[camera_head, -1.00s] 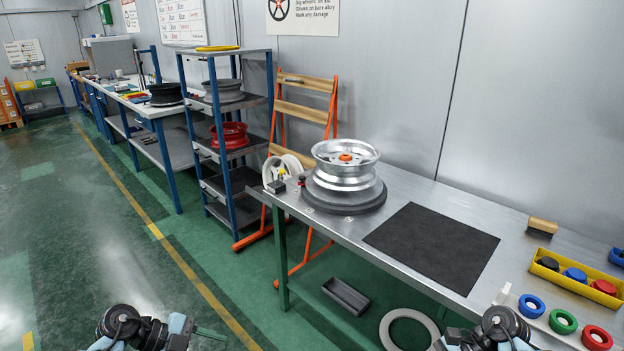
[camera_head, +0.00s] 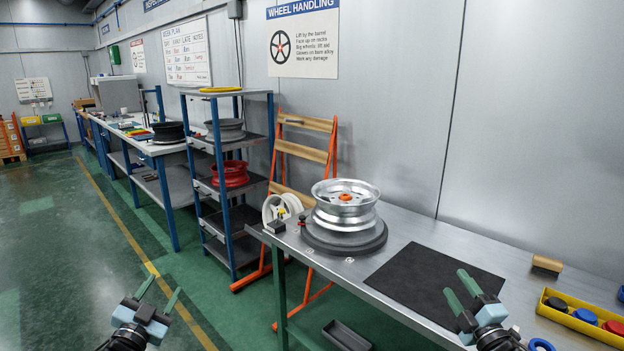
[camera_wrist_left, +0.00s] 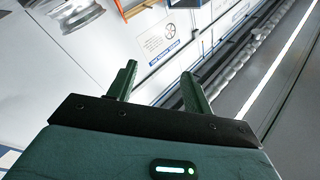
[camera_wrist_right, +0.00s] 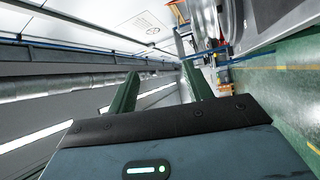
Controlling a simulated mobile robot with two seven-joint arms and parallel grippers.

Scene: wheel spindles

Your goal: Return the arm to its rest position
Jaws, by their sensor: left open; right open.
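My left gripper (camera_head: 158,294) is at the lower left of the head view, over the green floor, fingers pointing up, open and empty. Its parted fingers also show in the left wrist view (camera_wrist_left: 160,82). My right gripper (camera_head: 456,284) is at the lower right of the head view, in front of the bench's dark mat (camera_head: 420,268), open and empty. Its parted fingers also show in the right wrist view (camera_wrist_right: 158,85). Neither gripper touches anything. A silver wheel (camera_head: 345,211) with an orange hub lies on a round dark grey turntable (camera_head: 318,241) on the bench.
The metal bench (camera_head: 408,224) runs along the wall at right. A yellow tray (camera_head: 553,309) with coloured caps and a wooden-backed brush (camera_head: 547,263) lie at its right end. A blue shelf rack (camera_head: 206,145) and an orange stand (camera_head: 306,123) are behind. Open floor is at left.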

